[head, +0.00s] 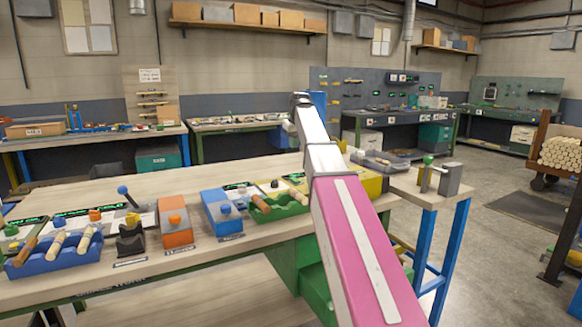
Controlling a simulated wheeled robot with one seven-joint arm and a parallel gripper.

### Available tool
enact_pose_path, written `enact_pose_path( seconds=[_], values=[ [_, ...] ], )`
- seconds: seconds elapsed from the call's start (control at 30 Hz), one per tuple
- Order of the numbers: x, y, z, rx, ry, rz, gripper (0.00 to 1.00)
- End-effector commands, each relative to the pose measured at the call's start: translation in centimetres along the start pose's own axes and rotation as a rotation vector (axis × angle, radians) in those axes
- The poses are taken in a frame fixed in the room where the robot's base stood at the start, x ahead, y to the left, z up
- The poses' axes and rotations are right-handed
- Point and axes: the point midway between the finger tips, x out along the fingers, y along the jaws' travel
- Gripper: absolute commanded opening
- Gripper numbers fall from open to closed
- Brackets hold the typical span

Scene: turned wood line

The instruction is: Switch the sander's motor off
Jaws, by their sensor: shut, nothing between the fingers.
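No label that I can read marks the sander. A blue ball-topped lever (127,196) stands behind the black one. A yellow unit (370,184) is partly hidden behind my pink arm. Which of these is the sander, and the state of its motor, I cannot tell. My gripper does not show; only my arm links rise over the bench's right part.
A blue tray (50,262) and a green tray (280,211) hold turned wooden pieces. A grey block (450,180) and a green-knobbed lever (428,161) stand on the blue-legged table at right. A log cart (560,160) stands far right. The floor (475,240) between is open.

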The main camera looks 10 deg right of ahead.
Motion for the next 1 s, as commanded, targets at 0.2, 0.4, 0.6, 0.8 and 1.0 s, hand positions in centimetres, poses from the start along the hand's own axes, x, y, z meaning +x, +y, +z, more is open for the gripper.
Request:
enact_pose_path(
  seconds=[0.2,0.4,0.6,0.8,1.0],
  values=[
    [2.5,0.0,0.1,0.000,-0.002,0.000,0.00],
    [6.2,0.0,0.0,0.000,-0.002,-0.001,0.00],
    [9.9,0.0,0.0,0.000,-0.002,0.000,0.00],
    [12.5,0.0,0.8,0.000,-0.001,0.000,0.00],
    [13.6,0.0,1.1,0.000,0.000,0.000,0.00]
  ],
)
